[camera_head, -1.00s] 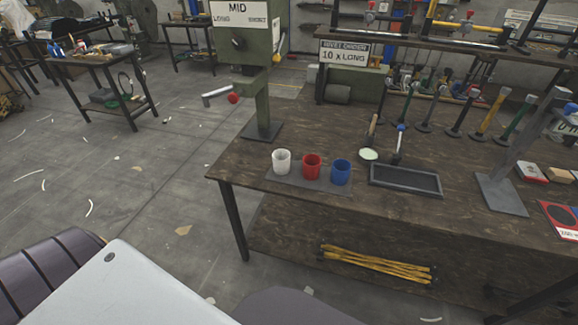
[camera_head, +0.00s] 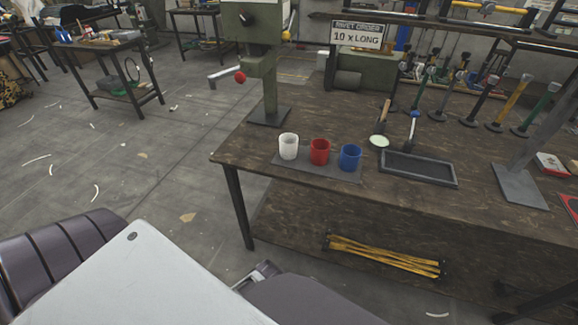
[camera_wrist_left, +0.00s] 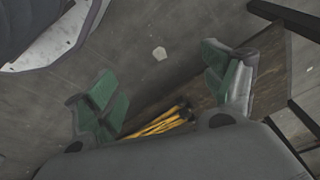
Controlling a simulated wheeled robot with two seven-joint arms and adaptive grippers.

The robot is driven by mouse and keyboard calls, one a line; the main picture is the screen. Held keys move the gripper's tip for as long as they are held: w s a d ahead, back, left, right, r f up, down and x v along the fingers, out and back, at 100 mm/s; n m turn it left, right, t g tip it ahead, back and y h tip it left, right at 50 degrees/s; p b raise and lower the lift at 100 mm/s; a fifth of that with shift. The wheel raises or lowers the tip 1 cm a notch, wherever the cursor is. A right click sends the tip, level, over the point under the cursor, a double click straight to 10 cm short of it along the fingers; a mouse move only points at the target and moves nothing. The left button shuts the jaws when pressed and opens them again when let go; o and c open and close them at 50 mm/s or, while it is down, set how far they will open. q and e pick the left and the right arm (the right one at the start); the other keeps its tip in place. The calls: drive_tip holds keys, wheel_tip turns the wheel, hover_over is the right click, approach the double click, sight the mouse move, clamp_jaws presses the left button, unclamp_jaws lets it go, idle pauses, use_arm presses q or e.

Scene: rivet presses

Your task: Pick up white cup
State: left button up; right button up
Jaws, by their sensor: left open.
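The white cup (camera_head: 288,146) stands upright on a grey mat (camera_head: 317,171) near the front left corner of the wooden workbench. A red cup (camera_head: 320,152) and a blue cup (camera_head: 350,157) stand in a row to its right on the same mat. My left gripper (camera_wrist_left: 165,85) is open and empty in the left wrist view, its green-padded fingers spread over the floor and the bench's lower shelf. The cup does not show in that view. My right gripper is in neither view.
A black tray (camera_head: 418,168) lies right of the cups. A green press (camera_head: 265,85) stands behind them. Yellow rods (camera_head: 385,256) lie on the lower shelf (camera_head: 300,225). Several hammers stand along the back. The bench's front left edge is near the cups.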

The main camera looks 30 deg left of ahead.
use_arm(q)
drive_tip(key=w+r+m+b, duration=0.15)
drive_tip(key=w+r, duration=0.25)
drive_tip(key=r, duration=0.7)
use_arm(e)
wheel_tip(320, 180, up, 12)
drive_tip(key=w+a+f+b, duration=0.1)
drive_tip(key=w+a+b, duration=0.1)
drive_tip(key=b, duration=0.1)
use_arm(q)
drive_tip(key=m+t+y, duration=1.1)
drive_tip(key=m+t, duration=0.1)
drive_tip(key=m, duration=1.3)
approach(289, 147)
drive_tip(key=shift+s+d+r+n, duration=0.15)
drive_tip(key=shift+s+r+n, duration=0.1)
drive_tip(key=shift+s, duration=0.05)
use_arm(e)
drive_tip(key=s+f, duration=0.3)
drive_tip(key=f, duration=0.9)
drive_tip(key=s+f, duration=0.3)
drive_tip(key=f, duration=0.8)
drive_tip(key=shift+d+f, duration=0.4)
